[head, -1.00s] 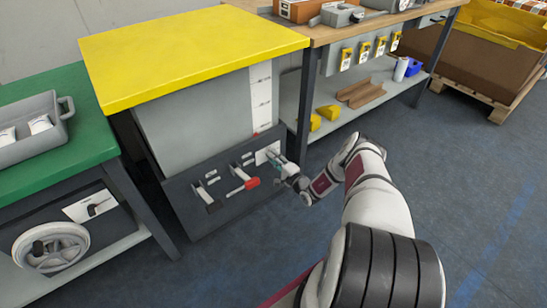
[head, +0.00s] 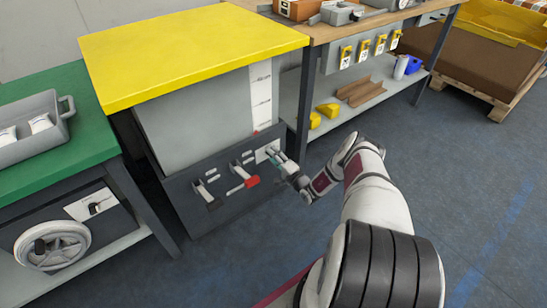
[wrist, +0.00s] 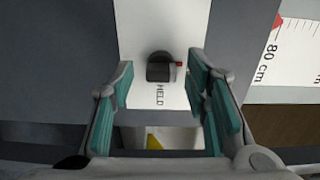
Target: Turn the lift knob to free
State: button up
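The lift knob (wrist: 159,68) is a small dark knob with a red mark on its right side. It sits on a white plate (wrist: 137,25) with the word HELD printed below it, read sideways; no other word on the plate is visible. My gripper (wrist: 161,78) is open, with one teal-padded finger on each side of the knob and clear gaps to both. Nothing is held. In the head view my gripper (head: 283,163) is in front of the right end of the dark panel (head: 222,218) under the yellow-topped lift table (head: 190,50).
A lever with a red grip (head: 245,183) and other levers (head: 206,191) stick out of the panel left of my gripper. A white height scale (wrist: 285,55) is right of the knob. A bench leg (head: 305,105) stands close on the right.

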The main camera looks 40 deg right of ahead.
jog(key=s, duration=1.2)
jog(key=shift+d, duration=0.15)
jog(key=shift+w+r, duration=0.1)
